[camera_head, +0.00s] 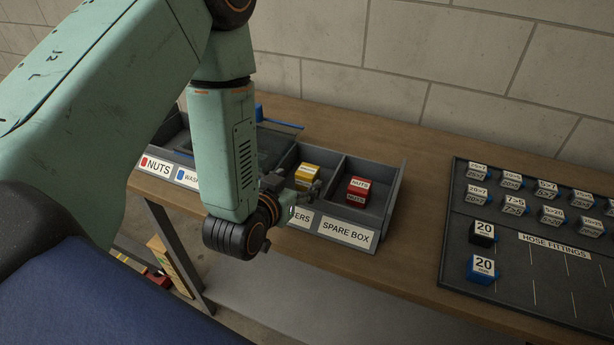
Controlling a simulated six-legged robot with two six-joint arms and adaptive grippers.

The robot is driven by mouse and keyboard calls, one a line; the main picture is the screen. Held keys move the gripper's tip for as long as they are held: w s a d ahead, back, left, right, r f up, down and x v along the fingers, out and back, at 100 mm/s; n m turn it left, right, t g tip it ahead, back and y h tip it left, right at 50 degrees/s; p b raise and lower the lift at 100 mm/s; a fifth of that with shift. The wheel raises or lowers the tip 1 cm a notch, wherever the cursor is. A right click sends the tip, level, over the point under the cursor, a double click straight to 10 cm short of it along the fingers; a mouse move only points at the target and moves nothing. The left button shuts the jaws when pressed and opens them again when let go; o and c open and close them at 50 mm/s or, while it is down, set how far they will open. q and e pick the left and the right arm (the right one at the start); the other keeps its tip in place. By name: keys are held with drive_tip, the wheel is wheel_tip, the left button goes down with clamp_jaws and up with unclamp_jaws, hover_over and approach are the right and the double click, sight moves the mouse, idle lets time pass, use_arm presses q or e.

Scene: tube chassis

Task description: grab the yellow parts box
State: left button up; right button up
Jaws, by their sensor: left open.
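The yellow parts box (307,172) lies in a compartment of the grey divided tray (393,197), in the section whose label ends in "ERS". My left gripper (312,190) is open at the front of that compartment, just in front of and below the yellow box in the picture. I cannot tell whether it touches the box. My left arm covers part of the tray and its labels. My right gripper is not in view.
A red box (358,189) marked NUTS sits in the SPARE BOX compartment. A dark hose fittings board (540,262) with several labelled blocks lies at the right. Bare wooden bench (424,160) separates tray and board. A block wall stands behind.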

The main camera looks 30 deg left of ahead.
sight(306, 172)
use_arm(q)
drive_tip(key=shift+w+a+f, duration=0.2)
drive_tip(key=shift+w+f, duration=0.05)
drive_tip(key=shift+w, duration=0.2)
drive_tip(key=shift+w+a+f, duration=0.15)
drive_tip(key=shift+w+f, duration=0.05)
drive_tip(key=shift+w, duration=0.25)
drive_tip(key=x, duration=0.3)
drive_tip(key=shift+w+d, duration=0.4)
drive_tip(key=shift+w, duration=0.05)
drive_tip(key=shift+w+a+f, duration=0.25)
drive_tip(key=shift+w, duration=0.05)
drive_tip(key=shift+s, duration=0.15)
drive_tip(key=shift+c, duration=0.2)
drive_tip(key=shift+d+r, duration=0.15)
drive_tip(key=c, duration=1.2)
drive_tip(key=shift+c, duration=0.4)
